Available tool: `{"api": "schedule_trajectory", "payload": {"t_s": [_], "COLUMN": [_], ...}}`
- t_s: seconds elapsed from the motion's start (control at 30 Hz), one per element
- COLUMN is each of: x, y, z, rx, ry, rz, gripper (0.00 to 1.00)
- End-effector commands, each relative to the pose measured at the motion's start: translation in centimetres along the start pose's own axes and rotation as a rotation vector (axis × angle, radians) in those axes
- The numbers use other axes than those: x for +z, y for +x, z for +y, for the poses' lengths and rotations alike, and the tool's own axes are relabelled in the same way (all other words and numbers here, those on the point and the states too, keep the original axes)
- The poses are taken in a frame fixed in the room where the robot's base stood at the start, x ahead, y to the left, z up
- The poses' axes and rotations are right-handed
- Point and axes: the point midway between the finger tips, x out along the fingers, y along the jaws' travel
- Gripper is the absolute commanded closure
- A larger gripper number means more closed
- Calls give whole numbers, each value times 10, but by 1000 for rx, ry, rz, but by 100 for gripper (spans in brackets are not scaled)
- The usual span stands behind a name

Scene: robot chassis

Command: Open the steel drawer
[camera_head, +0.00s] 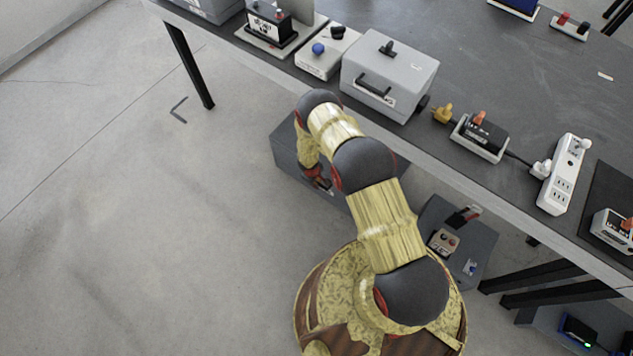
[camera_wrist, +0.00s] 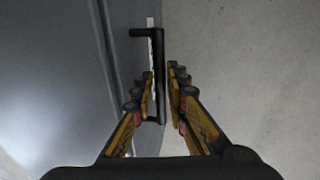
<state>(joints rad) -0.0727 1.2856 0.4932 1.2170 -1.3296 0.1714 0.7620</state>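The steel drawer unit is a dark grey box (camera_head: 287,153) under the table's front edge in the head view, partly hidden by my arm. In the wrist view its grey front (camera_wrist: 60,80) fills the left side, with a black bar handle (camera_wrist: 160,50) standing off it. My gripper (camera_wrist: 160,73) has one finger on each side of the handle bar, the left one between bar and front. A narrow gap shows beside the bar, so the fingers look open; contact is hard to tell. In the head view my gripper (camera_head: 320,178) is beside the box, its fingertips small.
The dark table (camera_head: 500,90) above carries a grey case (camera_head: 390,75), a power strip (camera_head: 563,175) and several devices. A dark panel with a small device (camera_head: 443,241) lies below the table on the right. Floor on the left is clear.

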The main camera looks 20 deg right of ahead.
Motion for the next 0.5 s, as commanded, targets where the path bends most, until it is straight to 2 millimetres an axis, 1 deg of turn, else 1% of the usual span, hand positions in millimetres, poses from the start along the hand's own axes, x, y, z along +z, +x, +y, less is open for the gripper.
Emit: {"api": "schedule_trajectory", "payload": {"t_s": [0.03,0.2,0.5], "x": [0,0,0], "y": [0,0,0], "z": [0,0,0], "rx": [0,0,0], "ry": [0,0,0], "rz": [0,0,0], "gripper": [90,99,100]}}
